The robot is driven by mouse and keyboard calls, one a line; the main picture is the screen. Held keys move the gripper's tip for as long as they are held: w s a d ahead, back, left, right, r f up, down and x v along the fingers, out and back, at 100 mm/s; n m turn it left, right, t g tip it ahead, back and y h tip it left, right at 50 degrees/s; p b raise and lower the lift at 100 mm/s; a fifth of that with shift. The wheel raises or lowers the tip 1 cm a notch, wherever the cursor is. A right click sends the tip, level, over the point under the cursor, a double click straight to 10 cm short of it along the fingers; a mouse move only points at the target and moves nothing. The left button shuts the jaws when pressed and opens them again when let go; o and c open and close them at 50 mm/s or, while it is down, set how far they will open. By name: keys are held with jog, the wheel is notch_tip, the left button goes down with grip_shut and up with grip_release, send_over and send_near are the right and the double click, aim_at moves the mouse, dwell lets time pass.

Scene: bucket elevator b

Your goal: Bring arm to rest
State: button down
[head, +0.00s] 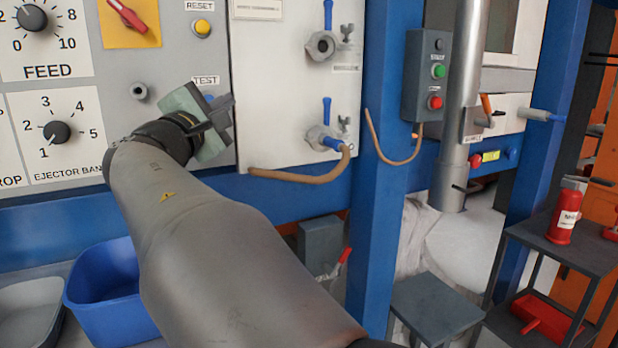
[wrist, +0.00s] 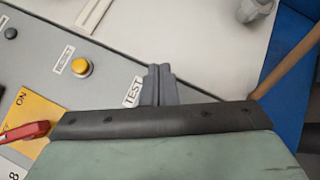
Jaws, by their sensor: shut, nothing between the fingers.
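My arm reaches up from the bottom middle of the head view. My gripper (head: 228,103) is in front of the grey control panel (head: 168,75), beside the TEST label (head: 206,80). In the wrist view my gripper's fingers (wrist: 158,84) are together with nothing between them, next to the TEST label (wrist: 132,91). A bit of blue at the TEST position shows behind the gripper in the head view. I cannot tell whether the fingertips touch the panel.
A yellow RESET button (head: 202,28) and a red switch handle (head: 127,15) are near my gripper. A valve with a tan hose (head: 300,177) is at right. A blue post (head: 382,170), a blue bin (head: 115,290) and a grey stool (head: 435,305) stand around.

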jog(key=w+d+f+m+g+h+p, duration=0.1)
jog(key=w+d+f+m+g+p, duration=0.2)
jog(key=d, duration=0.5)
jog(key=d+f+m+g+p, duration=0.25)
jog(key=d+g+p, duration=0.2)
jog(key=d, duration=0.35)
jog(key=s+d+f+m+g+p, duration=0.2)
jog(key=s+d+p, duration=0.1)
jog(key=d+p, duration=0.15)
jog(key=s+d+f+m+g+p, duration=0.1)
jog(key=s+d+f+g+p, duration=0.2)
jog(key=d+p, duration=0.15)
jog(key=s+d+f+m+g+y+p, duration=0.1)
jog(key=s+m+p, duration=0.4)
jog(key=s, duration=0.8)
jog(key=s+d+f+m+g+y+p, duration=0.1)
jog(key=s+d+m+g+y+p, duration=0.1)
jog(key=s+m+g+y+p, duration=0.4)
jog(key=s+p, duration=0.3)
jog(key=s, duration=0.4)
jog(key=shift+s+d+f, duration=0.15)
jog(key=shift+d+f, duration=0.25)
